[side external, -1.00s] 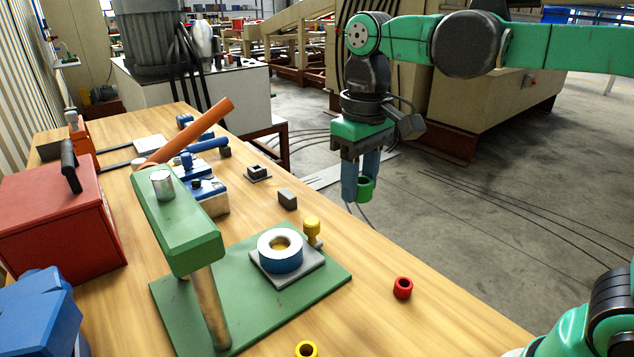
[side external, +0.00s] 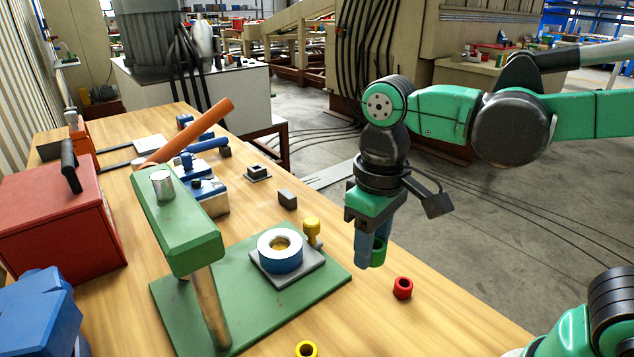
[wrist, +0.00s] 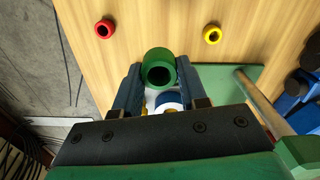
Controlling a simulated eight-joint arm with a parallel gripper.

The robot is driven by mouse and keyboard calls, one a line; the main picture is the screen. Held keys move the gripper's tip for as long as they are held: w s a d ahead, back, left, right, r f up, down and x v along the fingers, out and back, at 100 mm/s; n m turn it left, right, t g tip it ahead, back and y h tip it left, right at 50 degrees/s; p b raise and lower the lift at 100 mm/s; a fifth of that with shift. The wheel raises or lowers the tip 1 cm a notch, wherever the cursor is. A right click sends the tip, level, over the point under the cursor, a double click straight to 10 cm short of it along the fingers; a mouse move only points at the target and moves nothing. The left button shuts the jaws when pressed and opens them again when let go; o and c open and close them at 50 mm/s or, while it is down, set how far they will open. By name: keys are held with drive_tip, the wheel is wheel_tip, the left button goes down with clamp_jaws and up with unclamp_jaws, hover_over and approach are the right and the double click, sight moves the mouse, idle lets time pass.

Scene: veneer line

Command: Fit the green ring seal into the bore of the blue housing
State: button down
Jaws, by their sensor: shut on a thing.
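The green ring seal (side external: 379,252) is held between the blue fingers of my gripper (side external: 370,255), above the table's right edge. In the wrist view the ring (wrist: 159,70) sits between the two fingertips of my gripper (wrist: 158,82), its round opening showing. The blue housing (side external: 281,252) has a pale top rim with a bore in it. It stands on a grey plate on the green base, to the left of my gripper in the side view. In the wrist view the housing (wrist: 169,99) is partly hidden behind the ring.
A yellow knob (side external: 312,230) stands beside the housing. A green press (side external: 180,222) with a post rises left of it. A red ring (side external: 403,288) and a yellow ring (side external: 306,349) lie on the wooden table (side external: 440,325).

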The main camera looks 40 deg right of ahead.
sight(360, 326)
wheel_tip(360, 326, down, 14)
drive_tip(key=shift+r, duration=0.1)
idle(0.5)
drive_tip(key=shift+c, duration=2.4)
unclamp_jaws()
drive_tip(key=shift+f, duration=0.2)
drive_tip(key=shift+r, duration=2.7)
drive_tip(key=shift+w+d+r, duration=0.1)
drive_tip(key=shift+d+r, duration=0.05)
drive_tip(key=shift+r, duration=0.15)
drive_tip(key=w+d+r+m+t, duration=0.1)
drive_tip(key=w+d+r+t, duration=0.1)
drive_tip(key=d+r+t, duration=0.3)
wheel_tip(360, 326, up, 2)
drive_tip(key=shift+d+m+t, duration=0.4)
drive_tip(key=shift+t, duration=0.4)
drive_tip(key=shift+o, duration=0.5)
drive_tip(key=shift+d+r+t, duration=0.25)
drive_tip(key=shift+r+t, duration=0.05)
drive_tip(key=shift+r, duration=0.05)
